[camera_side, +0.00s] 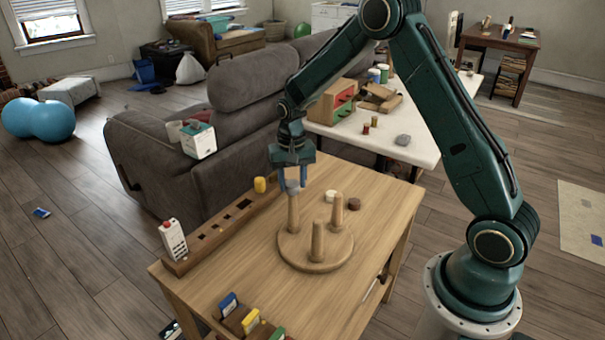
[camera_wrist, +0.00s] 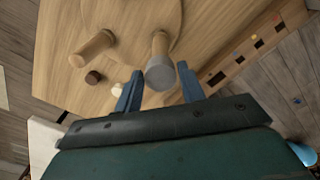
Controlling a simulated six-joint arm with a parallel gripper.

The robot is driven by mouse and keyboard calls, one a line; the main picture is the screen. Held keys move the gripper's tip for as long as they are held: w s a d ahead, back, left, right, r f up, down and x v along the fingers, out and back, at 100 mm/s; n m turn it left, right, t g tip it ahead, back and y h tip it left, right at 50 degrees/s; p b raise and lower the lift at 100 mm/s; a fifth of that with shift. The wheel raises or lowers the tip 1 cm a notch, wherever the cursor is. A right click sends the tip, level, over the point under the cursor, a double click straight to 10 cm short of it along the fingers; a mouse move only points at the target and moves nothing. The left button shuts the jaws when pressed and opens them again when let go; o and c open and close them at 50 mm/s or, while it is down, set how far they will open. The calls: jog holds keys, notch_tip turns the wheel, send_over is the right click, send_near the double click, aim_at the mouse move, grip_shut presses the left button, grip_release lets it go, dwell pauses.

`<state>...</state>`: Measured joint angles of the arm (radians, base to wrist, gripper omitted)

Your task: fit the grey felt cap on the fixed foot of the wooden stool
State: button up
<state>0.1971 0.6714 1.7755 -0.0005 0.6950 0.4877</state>
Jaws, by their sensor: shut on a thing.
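The wooden stool (camera_side: 315,262) lies upside down on the wooden table, its round seat flat and its three feet pointing up. My gripper (camera_side: 292,187) is above the leftmost foot (camera_side: 293,214), fingers pointing down and shut on the grey felt cap (camera_side: 293,188). In the wrist view the cap (camera_wrist: 160,76) sits between the two blue fingers (camera_wrist: 160,68), in line with the end of the foot (camera_wrist: 159,46). The cap appears at the foot's top; I cannot tell how far it is over it. The other two feet are bare.
A cream disc (camera_side: 331,196) and a brown disc (camera_side: 354,204) lie behind the stool. A slotted wooden rail (camera_side: 215,235) with a yellow cylinder (camera_side: 260,184) runs along the left, near a carton (camera_side: 172,240). A card rack (camera_side: 250,320) stands at the front.

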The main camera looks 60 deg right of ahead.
jog(key=shift+f, duration=1.4)
dwell(1.3)
jog(key=o, duration=1)
notch_tip(320, 180, up, 14)
jog(key=shift+f, duration=0.1)
